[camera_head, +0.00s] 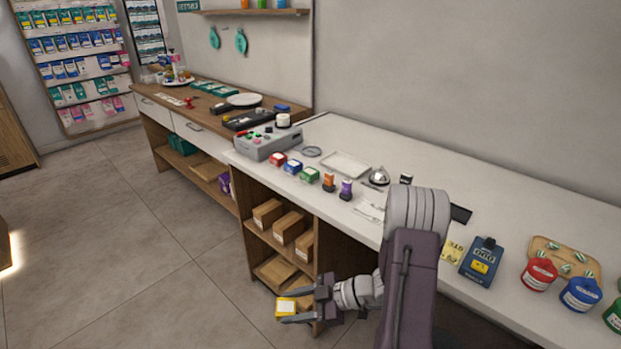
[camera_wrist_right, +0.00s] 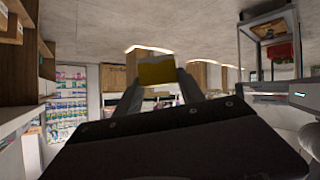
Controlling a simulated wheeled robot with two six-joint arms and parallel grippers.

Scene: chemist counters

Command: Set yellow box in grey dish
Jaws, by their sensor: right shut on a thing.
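The yellow box (camera_head: 286,307) has a white edge and sits between the fingers of my right gripper (camera_head: 288,305). The gripper is shut on it, low in front of the counter's shelves and below the worktop. In the right wrist view the yellow box (camera_wrist_right: 157,71) shows between the two fingertips. A small round grey dish (camera_head: 312,151) lies on the white counter, right of the grey button console. It is well above and behind my right gripper. My left gripper is not in view.
Small coloured boxes (camera_head: 293,167) and stamps (camera_head: 346,190) line the counter's front edge near the dish. A white tray (camera_head: 346,164) and a bell (camera_head: 379,176) stand to its right. The grey console (camera_head: 268,141) is to its left. Open floor (camera_head: 130,250) lies left of the gripper.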

